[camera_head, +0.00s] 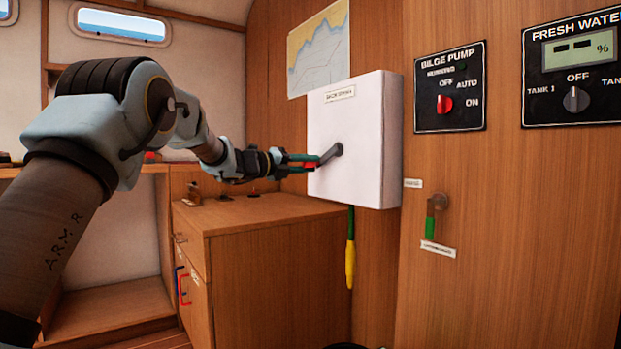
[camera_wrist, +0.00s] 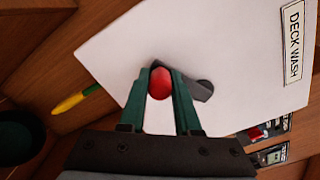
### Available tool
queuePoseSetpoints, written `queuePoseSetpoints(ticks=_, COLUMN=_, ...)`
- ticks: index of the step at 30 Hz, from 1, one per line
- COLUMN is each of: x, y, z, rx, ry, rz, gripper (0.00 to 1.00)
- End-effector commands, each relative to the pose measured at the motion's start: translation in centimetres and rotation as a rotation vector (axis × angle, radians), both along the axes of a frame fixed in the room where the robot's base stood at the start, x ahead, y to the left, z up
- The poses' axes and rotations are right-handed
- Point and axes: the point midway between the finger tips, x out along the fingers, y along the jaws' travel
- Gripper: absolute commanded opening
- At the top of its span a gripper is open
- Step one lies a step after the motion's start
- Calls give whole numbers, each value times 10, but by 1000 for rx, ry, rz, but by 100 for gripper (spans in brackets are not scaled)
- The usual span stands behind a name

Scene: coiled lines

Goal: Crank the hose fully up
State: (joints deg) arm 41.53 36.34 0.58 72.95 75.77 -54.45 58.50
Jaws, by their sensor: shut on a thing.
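A white box (camera_head: 350,115) labelled as deck wash is mounted on the wooden wall in the head view. Its grey crank arm (camera_head: 329,154) points down and to the left from the hub. My gripper (camera_head: 311,162) is shut on the red crank knob (camera_wrist: 161,83), which sits between its green fingers in the wrist view. A green hose (camera_head: 351,220) with a yellow nozzle (camera_head: 350,265) hangs below the box. The nozzle also shows at the left in the wrist view (camera_wrist: 70,102). The hose inside the box is hidden.
A wooden cabinet (camera_head: 265,215) stands below and left of the box, with small items on top. At the right are a bilge pump panel (camera_head: 450,90), a fresh water panel (camera_head: 575,75) and a green-handled lever (camera_head: 432,220). A chart (camera_head: 318,50) hangs behind the box.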

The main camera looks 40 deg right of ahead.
Motion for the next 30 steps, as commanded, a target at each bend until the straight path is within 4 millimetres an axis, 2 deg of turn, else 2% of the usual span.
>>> queuePoseSetpoints(ticks=12, x=7, y=0, z=13, rx=-11, ry=-170, rz=5, gripper=0)
queuePoseSetpoints(ticks=27, x=7, y=0, z=16, rx=-13, ry=-188, rz=5, gripper=0)
queuePoseSetpoints(ticks=28, x=7, y=0, z=16, rx=-13, ry=-187, rz=5, gripper=33)
queuePoseSetpoints(ticks=30, x=7, y=0, z=16, rx=-13, ry=-187, rz=4, gripper=41)
